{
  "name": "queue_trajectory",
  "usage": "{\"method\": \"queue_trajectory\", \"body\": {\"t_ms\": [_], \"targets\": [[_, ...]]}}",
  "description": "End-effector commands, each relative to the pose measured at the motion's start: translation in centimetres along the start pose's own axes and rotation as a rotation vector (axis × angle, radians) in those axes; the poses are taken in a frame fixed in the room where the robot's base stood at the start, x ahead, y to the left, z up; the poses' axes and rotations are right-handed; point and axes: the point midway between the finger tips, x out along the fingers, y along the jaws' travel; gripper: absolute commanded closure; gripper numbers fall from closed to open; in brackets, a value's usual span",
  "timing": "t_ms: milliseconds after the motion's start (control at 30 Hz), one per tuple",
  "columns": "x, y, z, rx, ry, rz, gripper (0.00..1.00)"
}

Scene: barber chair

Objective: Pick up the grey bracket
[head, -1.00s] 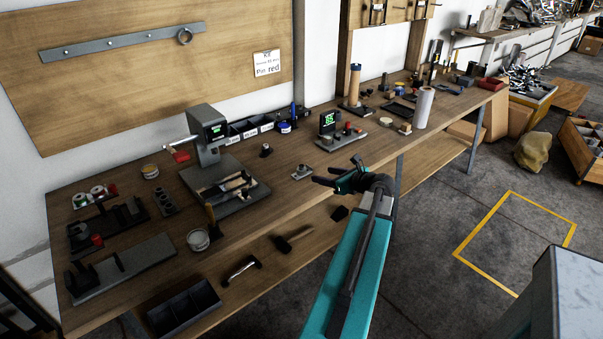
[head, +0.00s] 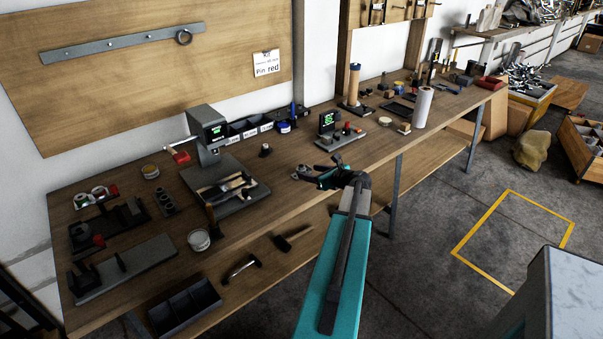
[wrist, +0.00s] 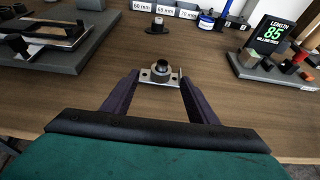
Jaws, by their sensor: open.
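The grey bracket (wrist: 160,73) lies on the wooden workbench in the wrist view, a small flat plate with a dark round boss in its middle. My gripper (wrist: 160,80) is open, with one dark finger on each side of the bracket in the picture. I cannot tell whether the fingers are level with it or still short of it. In the head view my gripper (head: 312,174) is low over the front part of the bench, and it partly hides the bracket there.
A small dark flanged part (wrist: 158,25) stands behind the bracket. A display stand reading 85 (wrist: 272,42) is at the right. A press (head: 207,135) with a grey base is to the left. Labelled bins (wrist: 182,10) line the back. Bench around the bracket is clear.

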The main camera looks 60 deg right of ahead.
Motion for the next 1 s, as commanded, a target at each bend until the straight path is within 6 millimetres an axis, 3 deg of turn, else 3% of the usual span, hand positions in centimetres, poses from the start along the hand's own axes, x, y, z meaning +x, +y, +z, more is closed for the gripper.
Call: {"method": "queue_trajectory", "body": {"t_ms": [433, 1000], "targets": [[0.4, -0.1, 0.1, 0.001, 0.0, -0.001, 0.47], [5.1, -0.4, 0.1, 0.001, 0.0, -0.002, 0.47]]}}
